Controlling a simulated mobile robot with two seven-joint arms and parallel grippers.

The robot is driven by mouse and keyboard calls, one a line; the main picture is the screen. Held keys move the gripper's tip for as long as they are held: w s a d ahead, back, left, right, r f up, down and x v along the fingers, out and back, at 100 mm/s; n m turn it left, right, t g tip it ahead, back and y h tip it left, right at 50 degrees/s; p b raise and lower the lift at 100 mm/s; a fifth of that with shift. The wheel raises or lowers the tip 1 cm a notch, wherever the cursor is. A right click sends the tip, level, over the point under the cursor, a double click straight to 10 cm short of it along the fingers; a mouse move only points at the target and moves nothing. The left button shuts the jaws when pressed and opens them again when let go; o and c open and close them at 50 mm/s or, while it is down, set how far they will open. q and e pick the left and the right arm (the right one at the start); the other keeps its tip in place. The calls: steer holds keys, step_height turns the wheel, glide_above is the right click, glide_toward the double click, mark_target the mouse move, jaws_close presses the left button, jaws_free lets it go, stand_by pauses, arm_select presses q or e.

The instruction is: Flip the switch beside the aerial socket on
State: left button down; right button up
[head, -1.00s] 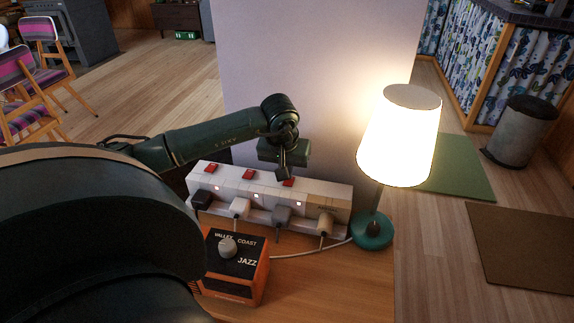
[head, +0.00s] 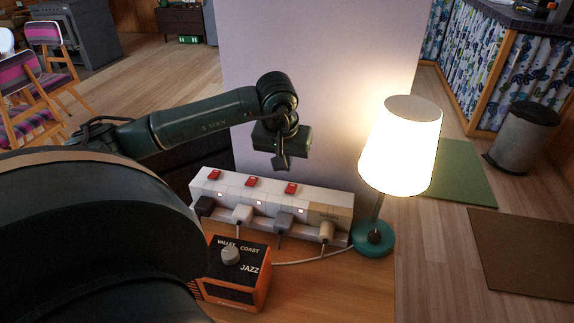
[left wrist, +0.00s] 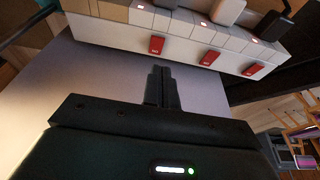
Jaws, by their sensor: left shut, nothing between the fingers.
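A long white socket strip (head: 230,187) lies on the wooden table, with several plugs along its front and three red switches on its rear part. A tan panel (head: 330,212) at its right end carries a beige plug and small lettering I cannot read. The red switch (head: 291,188) nearest that panel also shows in the left wrist view (left wrist: 157,45); its position is unclear. My left gripper (head: 281,164) is shut and empty, above and just behind this switch, apart from it. Its fingers also show in the left wrist view (left wrist: 162,75). My right gripper is not in view.
A lit lamp (head: 402,143) with a teal base stands at the strip's right end. An orange and black box with a knob (head: 238,272) sits in front of the strip. A pale wall or panel (head: 325,80) rises behind the table. Cables run across the tabletop.

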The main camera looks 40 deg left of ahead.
arm_select(q)
steer(key=v, duration=0.5)
steer(key=shift+s+r+p, duration=0.1)
steer(key=shift+r+p, duration=0.2)
